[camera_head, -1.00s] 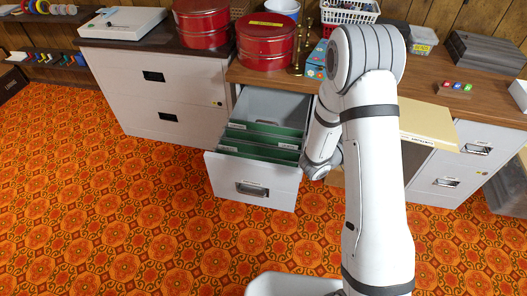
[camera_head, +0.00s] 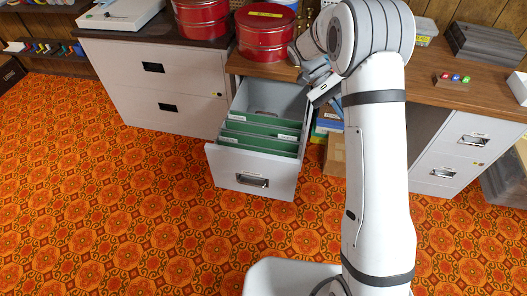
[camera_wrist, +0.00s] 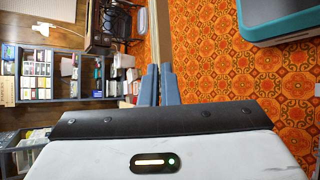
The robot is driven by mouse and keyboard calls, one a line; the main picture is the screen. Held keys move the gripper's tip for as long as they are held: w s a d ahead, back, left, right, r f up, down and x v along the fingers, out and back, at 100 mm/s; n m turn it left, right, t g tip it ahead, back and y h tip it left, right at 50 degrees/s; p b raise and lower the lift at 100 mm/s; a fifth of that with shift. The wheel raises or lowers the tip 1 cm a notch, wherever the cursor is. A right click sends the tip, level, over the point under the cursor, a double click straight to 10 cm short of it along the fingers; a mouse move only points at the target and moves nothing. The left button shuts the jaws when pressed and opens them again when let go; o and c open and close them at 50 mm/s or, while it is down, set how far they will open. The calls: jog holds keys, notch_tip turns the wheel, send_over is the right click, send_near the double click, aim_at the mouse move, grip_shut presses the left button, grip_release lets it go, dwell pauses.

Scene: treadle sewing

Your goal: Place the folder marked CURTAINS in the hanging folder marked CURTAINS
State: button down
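The open drawer (camera_head: 252,172) of a grey cabinet holds several green hanging folders (camera_head: 262,137) with small white tabs, too small to read. My gripper's fingers (camera_wrist: 158,85) point away from the wrist in the wrist view, close together. A tan, narrow strip (camera_wrist: 154,28) runs out from between them, seen edge-on; it looks like the manila folder. In the head view my wrist is above the drawer's right rear side. My arm hides the fingertips and the folder there. The folder's marking cannot be read.
Red round tins (camera_head: 266,32) stand on the counter above the drawer. Several coloured books and a cardboard box (camera_head: 335,155) stand right of the drawer. Coloured blocks (camera_head: 453,78) lie on the counter at right.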

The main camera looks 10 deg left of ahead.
jog(key=s+a+r+m+t+y, duration=0.7)
jog(key=a+m+y, duration=0.4)
jog(key=m+y, duration=0.4)
notch_tip(320, 180, up, 3)
jog(key=shift+a+f+m+t+y, duration=0.15)
jog(key=shift+m+t+y, duration=0.25)
jog(key=shift+t+y, duration=0.55)
